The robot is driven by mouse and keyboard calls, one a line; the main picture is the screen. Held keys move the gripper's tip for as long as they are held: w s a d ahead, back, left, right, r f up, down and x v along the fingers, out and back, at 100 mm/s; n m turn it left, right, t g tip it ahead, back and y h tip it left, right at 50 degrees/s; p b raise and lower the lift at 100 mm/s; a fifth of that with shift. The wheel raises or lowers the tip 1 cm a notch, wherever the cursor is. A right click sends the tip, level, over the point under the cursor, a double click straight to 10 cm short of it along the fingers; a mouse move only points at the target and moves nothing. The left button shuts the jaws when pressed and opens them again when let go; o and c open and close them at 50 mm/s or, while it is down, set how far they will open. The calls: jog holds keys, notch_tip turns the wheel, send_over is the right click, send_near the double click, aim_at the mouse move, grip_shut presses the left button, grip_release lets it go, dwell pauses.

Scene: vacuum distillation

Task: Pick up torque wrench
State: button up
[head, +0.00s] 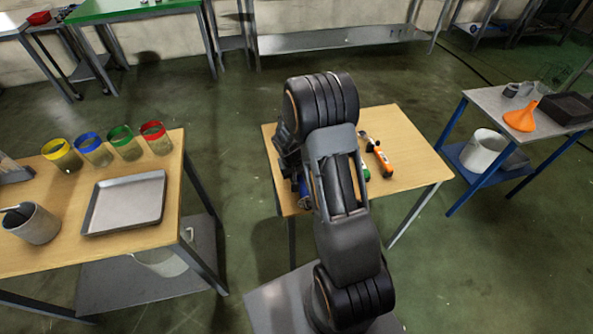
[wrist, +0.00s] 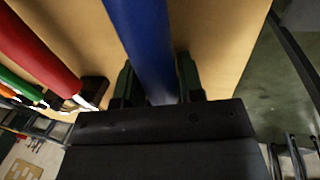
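In the wrist view a thick blue handle (wrist: 145,40) runs between the two dark fingers of my gripper (wrist: 157,88). One finger is on each side, close to the handle, and I cannot tell whether they press on it. A red handle (wrist: 35,48) and a green one lie to its left. In the head view my arm hides the gripper and most of the tools. A bit of blue (head: 304,189) shows at the arm's left edge, and an orange-handled tool (head: 382,160) lies to its right. I cannot tell for sure which tool is the torque wrench.
The tools lie on a wooden table (head: 412,150) with free room at its right. A left table holds a metal tray (head: 125,203), several coloured-rim cups and a grey cup (head: 35,224). A right table holds an orange funnel (head: 521,116) and a dark tray (head: 566,107).

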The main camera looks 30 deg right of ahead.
grip_shut()
jog(key=shift+r, duration=0.1)
